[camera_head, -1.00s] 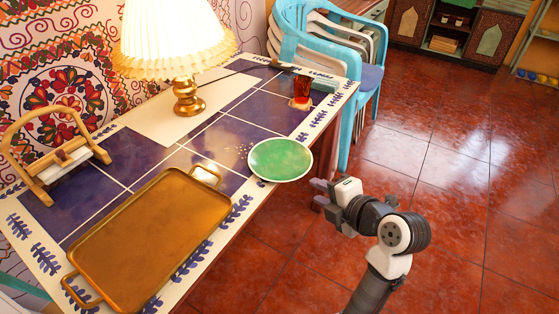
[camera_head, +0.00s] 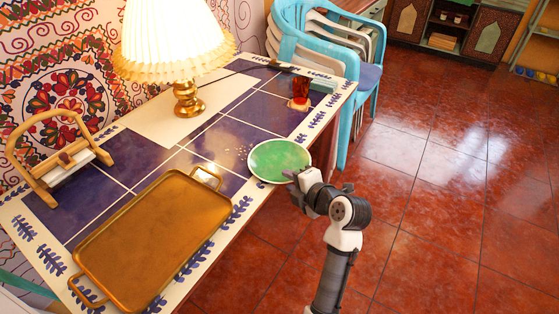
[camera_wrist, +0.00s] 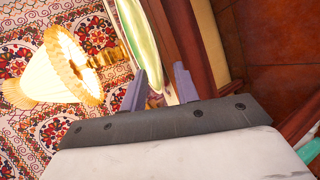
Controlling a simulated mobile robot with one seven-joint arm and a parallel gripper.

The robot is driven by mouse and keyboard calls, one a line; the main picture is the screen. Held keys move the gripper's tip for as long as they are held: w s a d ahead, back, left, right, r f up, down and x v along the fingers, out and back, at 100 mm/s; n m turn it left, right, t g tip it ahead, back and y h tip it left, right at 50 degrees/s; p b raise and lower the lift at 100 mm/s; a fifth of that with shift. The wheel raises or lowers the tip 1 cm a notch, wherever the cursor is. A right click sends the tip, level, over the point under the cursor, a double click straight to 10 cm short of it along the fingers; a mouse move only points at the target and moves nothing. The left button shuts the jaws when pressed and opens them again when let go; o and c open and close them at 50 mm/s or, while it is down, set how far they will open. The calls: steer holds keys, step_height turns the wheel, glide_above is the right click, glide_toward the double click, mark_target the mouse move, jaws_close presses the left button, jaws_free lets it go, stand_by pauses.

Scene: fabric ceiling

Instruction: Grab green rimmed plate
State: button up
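The green plate with a pale rim (camera_head: 279,160) lies flat on the blue tiled table, at its right edge. Part of its lower right rim is hidden behind my gripper (camera_head: 293,183). My gripper is at the plate's right rim, by the table edge. In the wrist view the two fingers of my gripper (camera_wrist: 158,86) stand apart, with the plate's edge (camera_wrist: 140,38) just ahead of the gap. I cannot tell whether a finger touches the rim.
A brass tray (camera_head: 150,240) lies left of the plate on the table (camera_head: 215,150). A glass of dark drink (camera_head: 300,92) stands behind the plate. A lit lamp (camera_head: 186,95) and a wooden holder (camera_head: 60,165) stand farther back. Stacked chairs (camera_head: 350,70) stand beyond the table. The red floor at right is clear.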

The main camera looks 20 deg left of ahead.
steer(key=shift+c, duration=0.3)
jaws_close()
steer(key=shift+r, duration=0.15)
